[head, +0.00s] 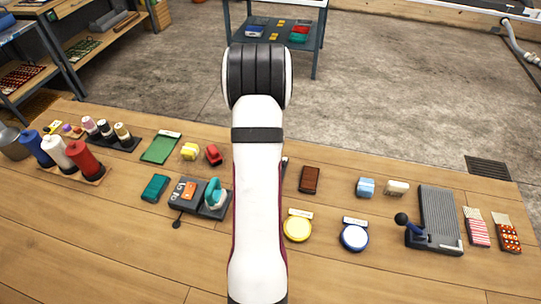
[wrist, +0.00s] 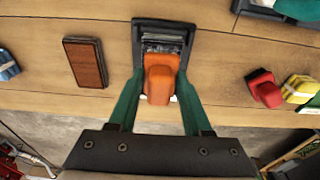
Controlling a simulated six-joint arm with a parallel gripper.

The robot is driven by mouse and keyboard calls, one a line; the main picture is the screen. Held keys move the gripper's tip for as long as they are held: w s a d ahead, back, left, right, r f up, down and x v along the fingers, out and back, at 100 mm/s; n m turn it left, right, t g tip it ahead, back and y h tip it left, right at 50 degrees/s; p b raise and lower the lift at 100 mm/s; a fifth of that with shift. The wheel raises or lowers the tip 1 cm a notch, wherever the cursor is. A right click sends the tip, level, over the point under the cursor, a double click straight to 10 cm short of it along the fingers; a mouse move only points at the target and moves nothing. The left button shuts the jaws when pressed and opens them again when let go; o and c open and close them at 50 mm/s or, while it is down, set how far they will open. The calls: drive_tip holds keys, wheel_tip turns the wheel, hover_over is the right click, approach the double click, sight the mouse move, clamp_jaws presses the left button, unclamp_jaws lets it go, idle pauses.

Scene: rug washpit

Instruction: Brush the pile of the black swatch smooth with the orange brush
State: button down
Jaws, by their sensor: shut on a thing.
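In the wrist view my gripper (wrist: 160,103) has its two green fingers shut on the orange brush (wrist: 162,75), one on each side. The brush is over the near part of a dark rectangular piece. This appears to be the black swatch (wrist: 165,43), with a mottled grey-black patch inside a dark border. The brush hides part of it, and I cannot tell whether the bristles touch the pile. In the head view my arm covers the brush, the gripper and nearly all of the swatch.
A brown-topped block (head: 310,179) lies right of the arm. A red block (head: 213,154) and a yellow block (head: 190,151) lie left of it. A grey device with a teal-handled item (head: 215,193) stands nearer. Yellow (head: 298,228) and blue-rimmed (head: 355,237) round tins are front right.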

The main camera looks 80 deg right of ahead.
drive_tip(key=shift+a, duration=1.6)
drive_tip(key=shift+d, duration=4.3)
wheel_tip(320, 180, up, 8)
drive_tip(key=shift+r, duration=0.1)
